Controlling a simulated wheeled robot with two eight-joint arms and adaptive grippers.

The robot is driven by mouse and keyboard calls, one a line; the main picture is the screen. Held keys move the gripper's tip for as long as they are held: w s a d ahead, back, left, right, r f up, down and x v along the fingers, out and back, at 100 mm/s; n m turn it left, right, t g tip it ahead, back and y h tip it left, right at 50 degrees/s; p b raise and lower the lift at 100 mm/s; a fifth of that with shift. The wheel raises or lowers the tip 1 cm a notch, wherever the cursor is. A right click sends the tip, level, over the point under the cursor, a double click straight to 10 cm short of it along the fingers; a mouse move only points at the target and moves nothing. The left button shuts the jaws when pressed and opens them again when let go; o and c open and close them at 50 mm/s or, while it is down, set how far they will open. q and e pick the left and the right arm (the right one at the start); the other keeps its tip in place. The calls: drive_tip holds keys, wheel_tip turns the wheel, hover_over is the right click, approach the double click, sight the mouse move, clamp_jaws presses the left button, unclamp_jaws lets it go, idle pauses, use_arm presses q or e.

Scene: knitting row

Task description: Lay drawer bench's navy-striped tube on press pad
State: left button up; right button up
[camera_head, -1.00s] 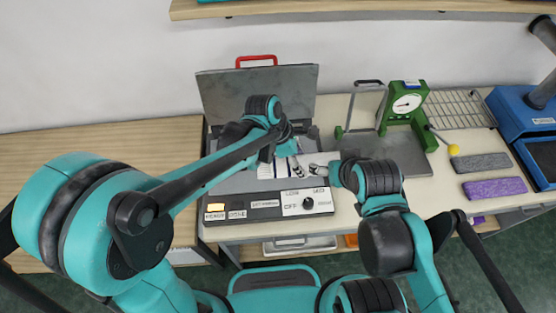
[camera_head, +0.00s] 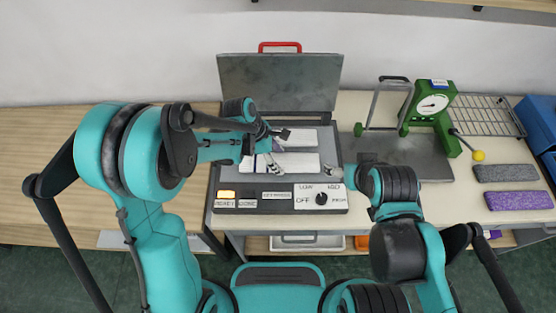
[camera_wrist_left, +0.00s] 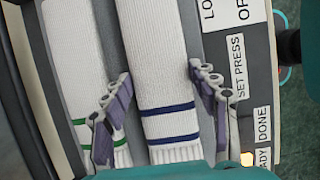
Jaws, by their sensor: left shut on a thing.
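The navy-striped tube (camera_head: 297,163) is white and ribbed. It lies left to right over the open press's grey pad (camera_head: 331,150), on the side nearer the control panel. Its two navy bands show in the left wrist view (camera_wrist_left: 168,122). My left gripper (camera_head: 272,152) is at its left, striped end, with one finger on each side, shut on it; the fingers also show in the left wrist view (camera_wrist_left: 160,105). I cannot tell whether the tube's whole length touches the pad. My right gripper (camera_head: 335,173) is at the pad's right front corner, mostly hidden by its arm.
A green-striped white tube (camera_head: 300,137) lies behind, roughly parallel. The press lid (camera_head: 280,82) stands raised behind the pad. The control panel (camera_head: 280,199) has a lit orange lamp. A green gauge device (camera_head: 432,105), a wire rack (camera_head: 480,115) and grey and purple blocks (camera_head: 518,200) are to the right.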

use_arm(q)
drive_tip(key=shift+f, duration=0.3)
drive_tip(key=o, duration=0.9)
drive_tip(key=shift+r, duration=0.25)
drive_tip(key=p+v, duration=0.3)
drive_tip(key=v, duration=0.8)
drive_tip(key=s+a+r+m+t+y, duration=0.1)
drive_tip(key=s+a+r+m+t, duration=0.1)
drive_tip(key=s+a+m, duration=0.2)
drive_tip(key=s+a+r+m+t+y, duration=0.2)
drive_tip(key=s+a+r+m, duration=0.1)
drive_tip(key=m, duration=0.5)
drive_tip(key=s+a+r+m+t+y, duration=0.1)
drive_tip(key=s+a+r+m+t, duration=0.2)
drive_tip(key=s+a+m, duration=0.2)
drive_tip(key=shift+s+a+r+m+y, duration=0.15)
drive_tip(key=shift+a+m, duration=0.1)
drive_tip(key=shift+a, duration=0.15)
drive_tip(key=shift+w+a+r+m+y, duration=0.15)
drive_tip(key=shift+a+m, duration=0.1)
drive_tip(key=shift+a, duration=0.15)
